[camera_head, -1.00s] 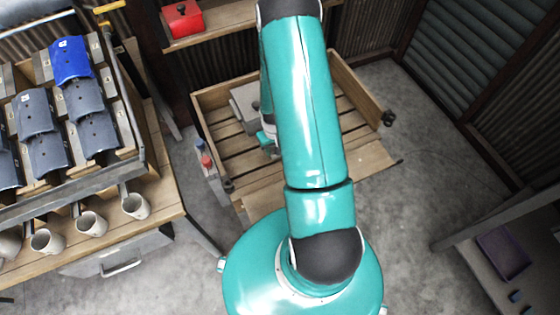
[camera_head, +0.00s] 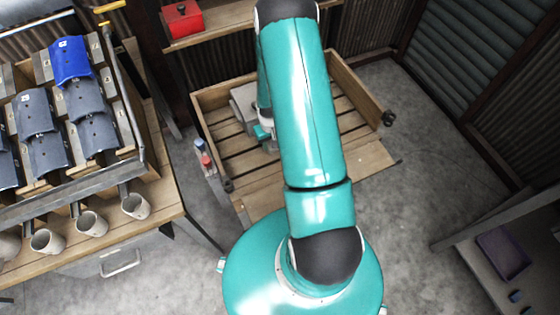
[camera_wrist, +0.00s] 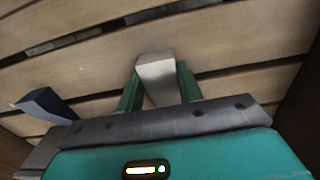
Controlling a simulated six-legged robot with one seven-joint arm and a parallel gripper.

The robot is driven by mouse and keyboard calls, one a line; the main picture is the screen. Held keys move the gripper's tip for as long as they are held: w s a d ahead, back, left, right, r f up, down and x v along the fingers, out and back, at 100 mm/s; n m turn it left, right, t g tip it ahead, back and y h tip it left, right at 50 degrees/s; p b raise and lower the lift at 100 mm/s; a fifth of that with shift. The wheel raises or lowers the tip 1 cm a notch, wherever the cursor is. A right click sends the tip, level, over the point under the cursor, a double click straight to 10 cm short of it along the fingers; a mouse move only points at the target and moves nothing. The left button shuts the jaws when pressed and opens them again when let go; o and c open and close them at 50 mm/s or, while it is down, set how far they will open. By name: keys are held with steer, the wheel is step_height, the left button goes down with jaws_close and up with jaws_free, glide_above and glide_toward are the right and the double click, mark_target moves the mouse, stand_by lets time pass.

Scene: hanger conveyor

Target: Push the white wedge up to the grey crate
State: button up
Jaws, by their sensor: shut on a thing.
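The white wedge (camera_wrist: 158,76) is between the two green fingers of my gripper (camera_wrist: 160,84) in the wrist view, low over or on the wooden slats. My gripper is shut on it. In the head view my arm hides the wedge, and only a small teal part of my wrist shows at its left. A grey block-like thing (camera_head: 243,99), which may be the grey crate, sits in the left of the wooden slatted box, close to my wrist. Part of a grey thing (camera_wrist: 36,158) also shows at the lower left of the wrist view. I cannot tell whether wedge and crate touch.
The wooden slatted box (camera_head: 214,144) has raised walls around the work area. A dark wedge-like piece (camera_wrist: 46,104) stands left of my gripper. A rack of blue and grey parts (camera_head: 72,60) and several mugs (camera_head: 134,206) are at left. Slats toward the box's right look clear.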

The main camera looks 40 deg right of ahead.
steer(key=shift+w+d, duration=0.1)
steer(key=shift+w, duration=0.5)
steer(key=o, duration=0.9)
step_height(320, 180, up, 14)
stand_by(0.6)
